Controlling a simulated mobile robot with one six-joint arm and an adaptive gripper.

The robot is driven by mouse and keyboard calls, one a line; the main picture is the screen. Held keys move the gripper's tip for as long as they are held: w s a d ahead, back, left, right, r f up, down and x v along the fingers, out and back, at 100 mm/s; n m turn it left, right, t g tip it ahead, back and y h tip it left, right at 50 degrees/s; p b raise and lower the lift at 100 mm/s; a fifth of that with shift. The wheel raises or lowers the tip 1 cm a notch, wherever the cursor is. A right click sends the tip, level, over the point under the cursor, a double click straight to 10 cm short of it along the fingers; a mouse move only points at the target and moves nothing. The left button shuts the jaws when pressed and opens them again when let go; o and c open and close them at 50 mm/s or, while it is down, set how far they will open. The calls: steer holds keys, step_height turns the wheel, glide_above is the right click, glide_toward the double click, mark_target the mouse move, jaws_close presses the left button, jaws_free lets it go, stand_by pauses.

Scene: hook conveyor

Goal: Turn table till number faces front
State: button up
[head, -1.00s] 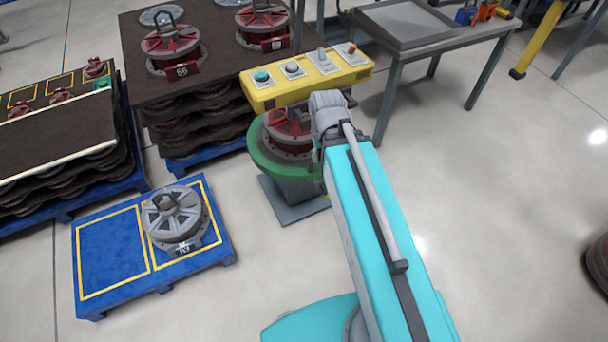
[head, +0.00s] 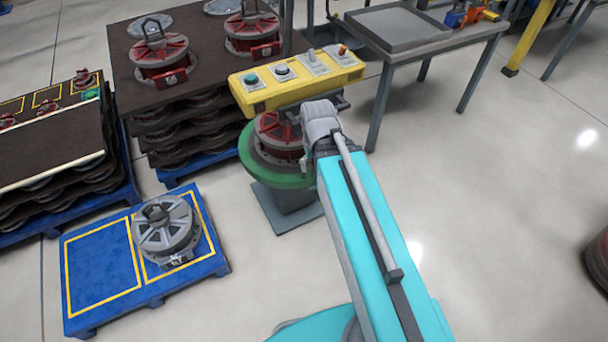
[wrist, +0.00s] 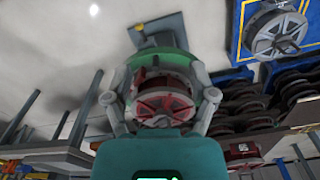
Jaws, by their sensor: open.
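A red ribbed wheel-like part (head: 275,131) sits on the round green turntable (head: 262,177), which stands on a grey base. My gripper (wrist: 160,98) is open, with one finger on each side of the red part (wrist: 163,108) in the wrist view. I cannot tell whether the fingers touch it. In the head view my wrist covers the right side of the part. No number can be read on this part in either view.
A yellow button console (head: 295,82) stands just behind the turntable. A blue pallet (head: 95,262) with a grey part (head: 165,225) lies to the left. Stacked red parts (head: 160,60) stand behind, and a grey table (head: 400,28) is at the back right.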

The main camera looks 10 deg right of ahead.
steer(key=w+f+n+b, duration=0.1)
steer(key=w+f+b, duration=0.2)
steer(key=f+b, duration=0.6)
steer(key=w+f+b, duration=0.3)
steer(key=f+b, duration=0.5)
steer(key=f, duration=0.2)
steer(key=w+d+n+b, duration=0.1)
steer(key=w+n, duration=0.1)
steer(key=w, duration=0.4)
steer(key=w+d+f+n+b, duration=0.1)
steer(key=w+n, duration=0.1)
steer(key=w, duration=0.5)
steer(key=w+d+f+n, duration=0.1)
steer(key=w+n, duration=0.1)
steer(key=w, duration=0.5)
steer(key=shift+n+b, duration=0.4)
steer(key=shift+f, duration=0.15)
step_height(320, 180, down, 14)
steer(key=b, duration=1.3)
steer(key=shift+r+b, duration=0.25)
steer(key=shift+b, duration=0.15)
